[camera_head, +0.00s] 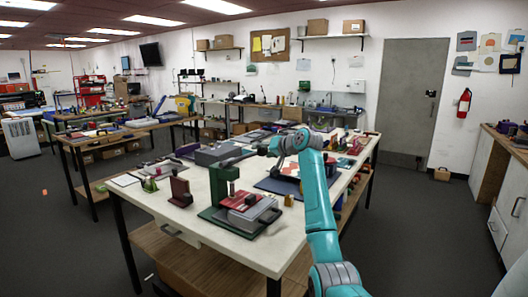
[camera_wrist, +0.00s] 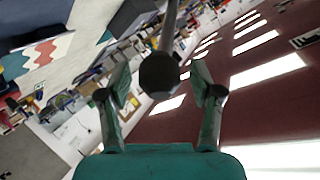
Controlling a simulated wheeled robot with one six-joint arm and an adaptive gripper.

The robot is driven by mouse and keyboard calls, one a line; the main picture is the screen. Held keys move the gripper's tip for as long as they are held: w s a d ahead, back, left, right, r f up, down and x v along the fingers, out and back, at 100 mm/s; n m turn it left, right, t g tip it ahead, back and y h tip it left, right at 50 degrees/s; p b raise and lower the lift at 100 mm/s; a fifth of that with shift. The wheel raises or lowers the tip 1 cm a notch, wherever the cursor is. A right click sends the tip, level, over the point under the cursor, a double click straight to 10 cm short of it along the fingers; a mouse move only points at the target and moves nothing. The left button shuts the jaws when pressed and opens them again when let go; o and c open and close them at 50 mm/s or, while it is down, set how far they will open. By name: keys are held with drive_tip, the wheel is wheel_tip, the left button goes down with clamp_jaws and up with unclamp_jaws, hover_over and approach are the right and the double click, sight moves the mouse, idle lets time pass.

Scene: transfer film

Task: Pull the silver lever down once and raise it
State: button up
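A green press (camera_head: 224,190) stands on the white table's near part. A silver lever (camera_head: 240,158) runs from its top up and right to my gripper (camera_head: 268,149). In the wrist view, the lever's grey rod (camera_wrist: 168,30) ends in a dark round knob (camera_wrist: 160,73). The knob appears between the two fingers of my gripper (camera_wrist: 161,86). The fingers are apart, with a visible gap on each side of the knob. The head view is too small to show the fingers clearly.
A red and grey block stack (camera_head: 250,210) sits on the press base. A grey box (camera_head: 218,154) stands behind the press, and a dark red stand (camera_head: 180,190) is to its left. A blue mat (camera_head: 274,184) lies to the right. The white table (camera_head: 205,228) has bare room at its front.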

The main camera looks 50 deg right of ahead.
drive_tip(key=v, duration=1.2)
drive_tip(key=shift+f, duration=0.1)
drive_tip(key=shift+a, duration=0.15)
idle(0.4)
